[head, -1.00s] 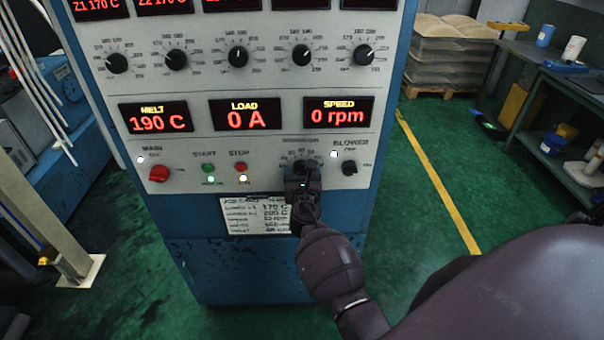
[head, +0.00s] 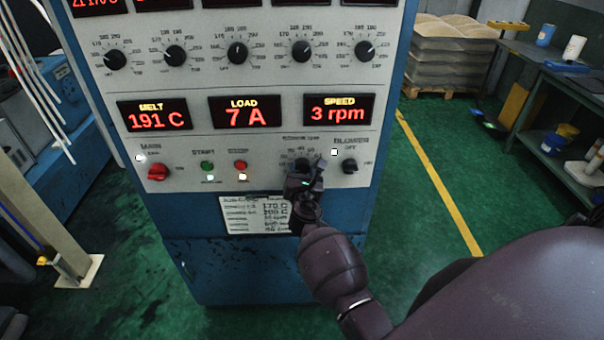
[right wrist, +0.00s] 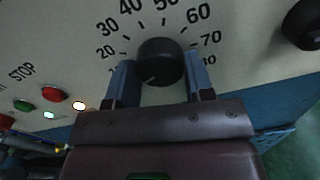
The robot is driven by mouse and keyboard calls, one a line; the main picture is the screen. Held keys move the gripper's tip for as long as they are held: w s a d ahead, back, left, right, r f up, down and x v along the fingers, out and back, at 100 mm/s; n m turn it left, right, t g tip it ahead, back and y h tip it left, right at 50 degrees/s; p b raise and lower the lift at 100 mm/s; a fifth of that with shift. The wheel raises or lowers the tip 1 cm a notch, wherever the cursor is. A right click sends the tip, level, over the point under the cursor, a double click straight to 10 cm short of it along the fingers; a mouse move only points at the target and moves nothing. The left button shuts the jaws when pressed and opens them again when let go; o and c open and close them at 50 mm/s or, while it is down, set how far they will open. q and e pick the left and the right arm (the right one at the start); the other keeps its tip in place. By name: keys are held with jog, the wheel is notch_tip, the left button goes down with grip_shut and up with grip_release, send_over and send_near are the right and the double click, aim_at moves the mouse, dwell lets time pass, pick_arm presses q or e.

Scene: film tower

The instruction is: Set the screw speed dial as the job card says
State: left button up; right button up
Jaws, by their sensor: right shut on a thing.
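The black screw speed dial (right wrist: 162,52) sits on the pale panel, with printed numbers from about 10 to 80 around it. A faint light mark shows at its lower left. My right gripper (head: 303,182) is shut on the dial, a blue finger on each side in the right wrist view (right wrist: 160,68). In the head view the gripper hides most of the dial. The speed display (head: 339,112) reads 3 rpm. The job card (head: 252,215) is below the panel; it shows 170 C and 200 C, its lower lines are too small to read, and my gripper covers its right edge. My left gripper is out of view.
The blower knob (head: 350,166) is close right of the dial. The red stop button (head: 239,166), green start button (head: 208,167) and red main switch (head: 158,172) are to the left. The load display (head: 245,113) reads 7 A and the melt display (head: 156,118) 191 C.

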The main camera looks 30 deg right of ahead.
jog(key=m+b, duration=0.1)
jog(key=m, duration=0.1)
jog(key=shift+f+m, duration=0.2)
jog(key=shift+m, duration=0.2)
jog(key=m+b, duration=0.1)
jog(key=m, duration=0.1)
jog(key=shift+m, duration=0.4)
jog(key=m+b, duration=0.2)
jog(key=m, duration=0.3)
jog(key=shift+b, duration=0.4)
jog(key=m+b, duration=0.1)
jog(key=m, duration=0.2)
jog(key=shift+m, duration=0.4)
jog(key=shift+r+m, duration=0.1)
jog(key=shift+m, duration=0.2)
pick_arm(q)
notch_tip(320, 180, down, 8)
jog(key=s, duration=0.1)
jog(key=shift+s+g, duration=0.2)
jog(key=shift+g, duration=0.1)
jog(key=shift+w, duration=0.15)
pick_arm(e)
jog(key=shift+m, duration=0.3)
